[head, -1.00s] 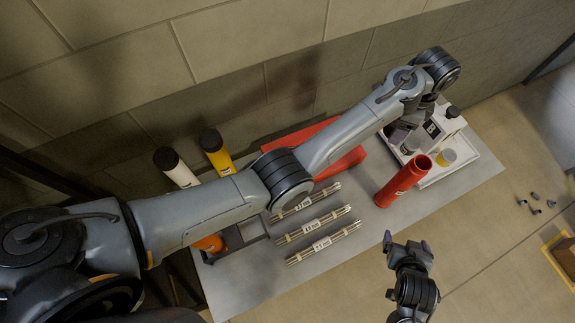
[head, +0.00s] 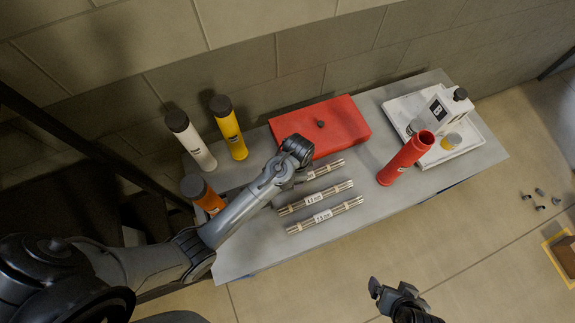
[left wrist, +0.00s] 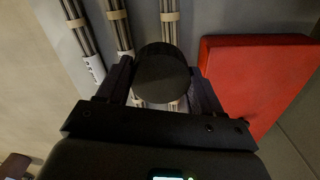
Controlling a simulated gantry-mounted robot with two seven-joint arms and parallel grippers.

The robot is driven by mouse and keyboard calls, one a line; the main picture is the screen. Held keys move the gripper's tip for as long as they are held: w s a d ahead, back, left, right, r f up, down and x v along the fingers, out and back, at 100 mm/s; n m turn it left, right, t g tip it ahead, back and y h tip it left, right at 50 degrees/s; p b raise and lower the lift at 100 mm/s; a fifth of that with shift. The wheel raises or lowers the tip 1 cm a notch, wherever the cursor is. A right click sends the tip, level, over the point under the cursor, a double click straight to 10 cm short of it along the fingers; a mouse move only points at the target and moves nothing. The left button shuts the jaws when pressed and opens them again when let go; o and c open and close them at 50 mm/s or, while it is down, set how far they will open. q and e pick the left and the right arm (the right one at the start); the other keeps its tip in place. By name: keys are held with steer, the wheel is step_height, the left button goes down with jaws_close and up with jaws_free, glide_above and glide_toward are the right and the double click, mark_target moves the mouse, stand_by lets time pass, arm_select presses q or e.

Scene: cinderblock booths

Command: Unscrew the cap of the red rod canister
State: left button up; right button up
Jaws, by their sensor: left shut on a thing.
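The red rod canister (head: 406,160) stands on the grey table in the head view, with its top open and no cap on it. My left gripper (left wrist: 163,78) is shut on a dark round cap (left wrist: 161,72) in the left wrist view. It holds the cap above the rod bundles, beside the red case and well left of the canister. In the head view my wrist hides the cap and fingers. My right gripper (head: 390,287) is open and empty, low in front of the table.
Rod bundles (head: 325,214) lie mid-table, with a red case (head: 345,128) behind them. White (head: 197,153), yellow (head: 232,138) and orange (head: 208,200) canisters with dark caps stand at the left. A white tray (head: 470,150) with a white device (head: 440,112) is at the right.

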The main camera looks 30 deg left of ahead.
arm_select(q)
steer(key=a+f, duration=0.2)
steer(key=a, duration=0.1)
steer(key=w+a+f, duration=0.1)
steer(key=a+f, duration=0.1)
steer(key=a, duration=0.2)
steer(key=w+a+f, duration=0.1)
steer(key=a+f, duration=0.2)
steer(key=a, duration=0.1)
steer(key=shift+w, duration=0.1)
steer(key=shift+f+b, duration=0.3)
steer(key=shift+f, duration=1.8)
steer(key=shift+f, duration=0.2)
steer(key=o, duration=1.2)
steer(key=shift+r, duration=0.1)
